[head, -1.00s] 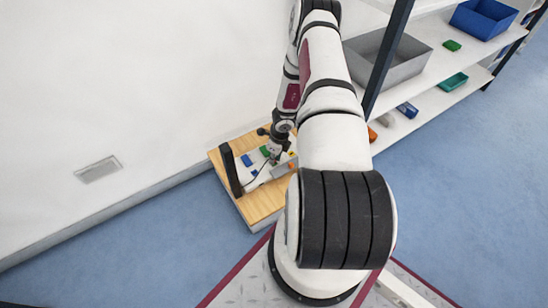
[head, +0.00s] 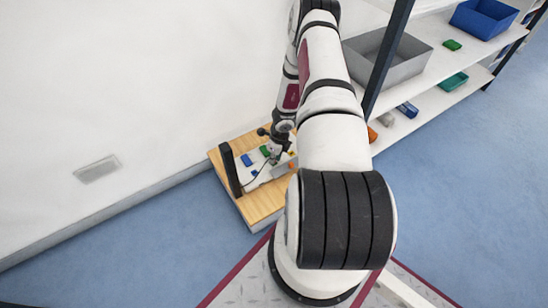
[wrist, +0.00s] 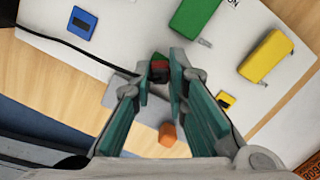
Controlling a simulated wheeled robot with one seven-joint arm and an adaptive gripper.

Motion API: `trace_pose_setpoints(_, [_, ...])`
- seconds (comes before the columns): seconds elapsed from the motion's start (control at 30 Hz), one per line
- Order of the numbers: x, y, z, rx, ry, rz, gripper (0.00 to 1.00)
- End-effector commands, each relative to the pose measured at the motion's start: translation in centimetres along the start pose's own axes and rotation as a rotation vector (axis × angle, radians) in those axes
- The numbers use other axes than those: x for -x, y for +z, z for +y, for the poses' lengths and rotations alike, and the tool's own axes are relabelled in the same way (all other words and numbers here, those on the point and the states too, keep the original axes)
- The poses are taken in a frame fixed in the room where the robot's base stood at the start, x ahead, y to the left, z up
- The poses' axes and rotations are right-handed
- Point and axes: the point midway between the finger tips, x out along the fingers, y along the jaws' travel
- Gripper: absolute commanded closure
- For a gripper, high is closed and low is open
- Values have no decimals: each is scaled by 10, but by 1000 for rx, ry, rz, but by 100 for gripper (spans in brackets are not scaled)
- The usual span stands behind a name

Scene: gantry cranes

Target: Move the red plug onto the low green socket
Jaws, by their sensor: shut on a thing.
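My gripper (wrist: 162,80) is shut on the red plug (wrist: 160,66) in the wrist view. Only a small dark and red part of the plug shows between the fingertips, and a black cable runs to it from the left. A bit of green shows at the fingertips; I cannot tell whether it is the low green socket, or whether the plug touches it. A low blue socket (wrist: 81,25) and a small yellow one (wrist: 227,100) lie on the white panel (wrist: 120,25). In the head view my gripper (head: 273,159) is over the board, its tips hardly visible.
A tall green block (wrist: 194,16) and a yellow block (wrist: 266,56) stand on the panel. An orange block (wrist: 167,134) lies close by the fingers. A black post (head: 230,170) rises at the wooden board's left. Shelves with bins (head: 405,62) stand to the right.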

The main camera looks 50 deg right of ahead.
Motion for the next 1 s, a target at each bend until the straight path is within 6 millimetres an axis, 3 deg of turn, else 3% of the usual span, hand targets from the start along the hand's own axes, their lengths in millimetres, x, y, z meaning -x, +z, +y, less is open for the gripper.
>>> trace_pose_setpoints(0.4, [-1, 0, 0, 0, 0, 0, 100])
trace_pose_setpoints(0.43, [-1, 0, 0, 0, 0, 0, 83])
trace_pose_setpoints(0.53, [-1, 0, 0, 0, 0, 0, 62])
trace_pose_setpoints(0.73, [-1, 0, 0, -1, 0, 0, 62])
trace_pose_setpoints(0.77, [-1, 0, 0, -1, 0, 0, 60])
trace_pose_setpoints(0.83, [-1, 0, 0, -1, 0, 0, 44])
trace_pose_setpoints(1.0, [-1, 0, 0, 0, 0, 0, 42])
